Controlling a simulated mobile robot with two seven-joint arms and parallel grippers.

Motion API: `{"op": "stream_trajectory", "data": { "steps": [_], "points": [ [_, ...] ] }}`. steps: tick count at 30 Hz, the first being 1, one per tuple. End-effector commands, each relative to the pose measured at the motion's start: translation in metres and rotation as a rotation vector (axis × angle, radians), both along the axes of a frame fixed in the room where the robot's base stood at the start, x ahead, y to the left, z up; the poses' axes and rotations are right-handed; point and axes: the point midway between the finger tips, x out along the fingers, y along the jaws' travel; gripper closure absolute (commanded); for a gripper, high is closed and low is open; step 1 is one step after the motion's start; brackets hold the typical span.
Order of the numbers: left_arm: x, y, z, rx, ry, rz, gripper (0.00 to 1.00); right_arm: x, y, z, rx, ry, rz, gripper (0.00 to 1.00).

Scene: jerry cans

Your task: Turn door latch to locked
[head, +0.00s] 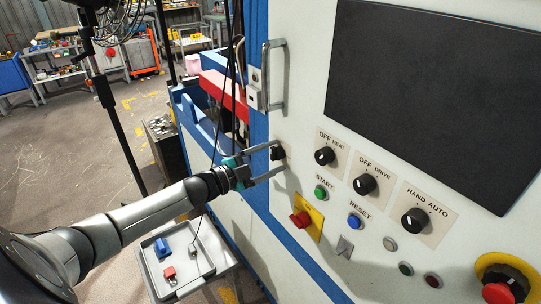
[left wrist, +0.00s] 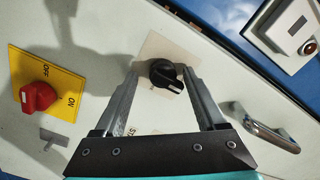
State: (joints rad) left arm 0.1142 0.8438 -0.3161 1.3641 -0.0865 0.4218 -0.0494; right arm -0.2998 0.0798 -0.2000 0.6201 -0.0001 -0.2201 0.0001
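The door latch seems to be the black rotary knob (head: 278,152) at the left edge of the white panel. In the left wrist view the knob (left wrist: 163,72) has a white pointer mark toward the lower right and sits on a pale label plate, whose text is mostly hidden. My left gripper (head: 277,159) is open, with one finger on either side of the knob. In the left wrist view both fingers (left wrist: 160,82) flank the knob with gaps visible; I cannot tell whether either touches it. My right gripper is not in view.
A metal handle (head: 273,76) is above the knob. A red switch on a yellow plate (head: 301,219), a small grey lever (head: 344,247), black selector knobs (head: 365,184) and a dark screen (head: 432,90) share the panel. A grey tray (head: 183,258) is below my arm.

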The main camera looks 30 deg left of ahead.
Motion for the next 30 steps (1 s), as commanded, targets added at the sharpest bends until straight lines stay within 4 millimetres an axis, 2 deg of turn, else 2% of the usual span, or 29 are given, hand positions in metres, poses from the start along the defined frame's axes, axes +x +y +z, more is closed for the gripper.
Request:
{"op": "stream_trajectory", "data": {
  "steps": [19,30],
  "points": [
    [-0.003,0.002,0.002,0.0,-0.004,0.0,0.28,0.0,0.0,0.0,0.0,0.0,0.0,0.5],
    [-0.039,0.017,0.001,0.001,-0.001,0.001,0.28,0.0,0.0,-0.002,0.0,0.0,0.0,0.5]
  ]
}}
